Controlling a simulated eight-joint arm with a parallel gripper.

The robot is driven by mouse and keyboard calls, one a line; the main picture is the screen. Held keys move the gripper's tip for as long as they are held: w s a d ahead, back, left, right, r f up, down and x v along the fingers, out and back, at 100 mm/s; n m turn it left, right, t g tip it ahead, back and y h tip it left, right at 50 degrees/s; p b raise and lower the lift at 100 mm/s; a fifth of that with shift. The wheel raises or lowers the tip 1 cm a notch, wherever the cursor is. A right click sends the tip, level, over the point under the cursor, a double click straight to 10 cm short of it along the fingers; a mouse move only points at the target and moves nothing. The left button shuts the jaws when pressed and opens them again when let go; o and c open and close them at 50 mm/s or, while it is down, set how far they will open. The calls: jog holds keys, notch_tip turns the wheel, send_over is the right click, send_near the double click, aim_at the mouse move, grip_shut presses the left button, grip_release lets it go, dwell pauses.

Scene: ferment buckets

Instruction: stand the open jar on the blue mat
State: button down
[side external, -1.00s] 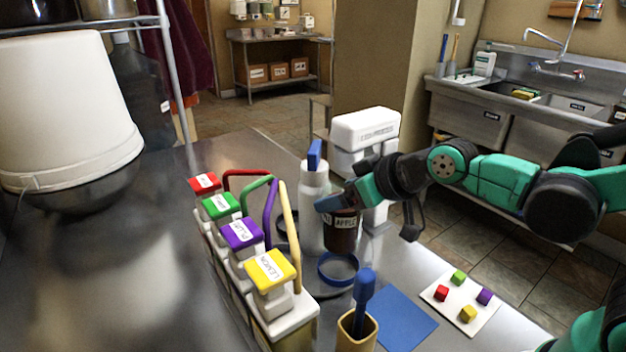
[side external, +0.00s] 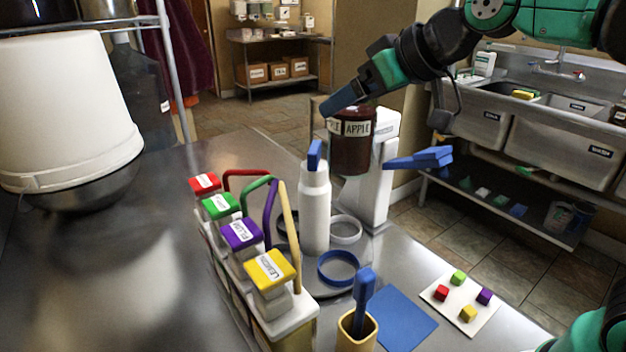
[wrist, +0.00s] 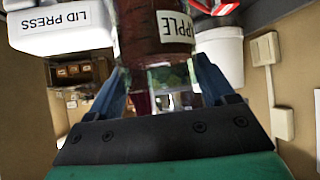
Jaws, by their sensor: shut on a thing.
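The apple jar (side external: 352,157), dark red-brown with a white label, is held in the air above the table in the side view. It looks about upright. My gripper (side external: 340,105) is shut on its upper part, and the blue fingers partly hide the rim. In the wrist view the jar (wrist: 140,35) sits between the two blue fingers of my gripper (wrist: 160,80). The blue mat (side external: 402,320) lies flat and bare at the table's front, lower than the jar and to its right.
A white bottle (side external: 315,215) stands left of the jar. The lid press (side external: 372,195) is behind. A blue ring (side external: 338,282) and white ring (side external: 347,240) lie nearby. A brush cup (side external: 357,335) and a white board (side external: 460,318) with coloured cubes flank the mat.

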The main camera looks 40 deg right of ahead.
aim_at(376, 124)
jog(key=s+d+f+n+y, duration=0.2)
jog(key=shift+s+f+g, duration=0.3)
jog(key=shift+s, duration=0.05)
jog(key=s+n+y, duration=0.1)
jog(key=s+f+n+g+y, duration=0.1)
jog(key=n, duration=0.1)
jog(key=shift+s+d+g, duration=0.15)
jog(key=shift+s+g, duration=0.15)
jog(key=shift+s, duration=0.1)
jog(key=s+a+r+n+g+y, duration=0.1)
jog(key=s+r+n+g+y, duration=0.1)
jog(key=s+n+g+y, duration=0.35)
notch_tip(376, 124, down, 19)
jog(key=n+h, duration=0.1)
jog(key=n, duration=0.1)
grip_release()
jog(key=shift+h, duration=0.25)
